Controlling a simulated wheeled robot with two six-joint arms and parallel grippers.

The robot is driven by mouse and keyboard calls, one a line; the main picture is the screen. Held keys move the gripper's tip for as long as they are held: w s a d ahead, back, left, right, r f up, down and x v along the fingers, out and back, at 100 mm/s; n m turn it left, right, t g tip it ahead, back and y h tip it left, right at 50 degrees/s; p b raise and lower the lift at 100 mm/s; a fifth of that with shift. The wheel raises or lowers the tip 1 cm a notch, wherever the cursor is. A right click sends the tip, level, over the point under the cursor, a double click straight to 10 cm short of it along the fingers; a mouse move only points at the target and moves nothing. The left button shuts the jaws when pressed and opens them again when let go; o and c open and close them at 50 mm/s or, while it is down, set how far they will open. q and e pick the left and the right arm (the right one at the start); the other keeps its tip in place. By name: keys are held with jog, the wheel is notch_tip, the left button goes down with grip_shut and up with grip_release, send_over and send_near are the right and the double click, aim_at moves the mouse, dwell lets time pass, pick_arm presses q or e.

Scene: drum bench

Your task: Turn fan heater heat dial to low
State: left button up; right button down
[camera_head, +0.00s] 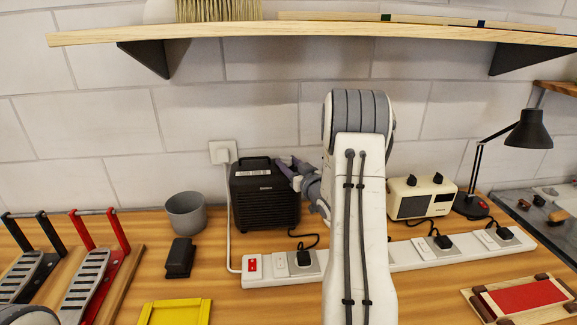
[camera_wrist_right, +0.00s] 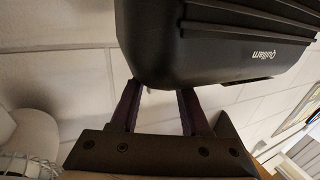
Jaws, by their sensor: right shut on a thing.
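The fan heater (camera_head: 265,196) is a black box with a grilled front, standing upright against the tiled wall behind the power strip. In the right wrist view its dark body (camera_wrist_right: 215,55) fills the top, with upside-down lettering. My right gripper (camera_head: 289,169) reaches the heater's top right edge from the right. In the wrist view the purple fingers of this gripper (camera_wrist_right: 159,92) stand a little apart, their tips against the heater body. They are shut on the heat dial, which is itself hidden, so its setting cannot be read. My left gripper is not in view.
A white power strip (camera_head: 425,249) with plugs runs in front of the heater. A grey cup (camera_head: 186,213) and a black block (camera_head: 180,258) stand left of it. A cream radio (camera_head: 421,197) and a black lamp (camera_head: 528,130) are right. A wooden shelf (camera_head: 300,31) hangs above.

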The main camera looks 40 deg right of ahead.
jog(key=n+y, duration=0.1)
jog(key=y, duration=0.1)
jog(key=n+y, duration=0.1)
jog(key=shift+d+y, duration=0.35)
jog(key=shift+y, duration=0.05)
jog(key=shift+d+n+g+y, duration=0.1)
jog(key=shift+n+g+y, duration=0.25)
jog(key=shift+n+y, duration=1.15)
jog(key=shift+d+n+g+y, duration=0.1)
jog(key=shift+n+g+y, duration=0.25)
jog(key=shift+n+y, duration=1.15)
jog(key=shift+m+y, duration=0.3)
jog(key=shift+y, duration=0.5)
jog(key=shift+c, duration=1.9)
grip_release()
jog(key=shift+w, duration=0.1)
jog(key=shift+a+h, duration=0.1)
jog(key=shift+h, duration=0.2)
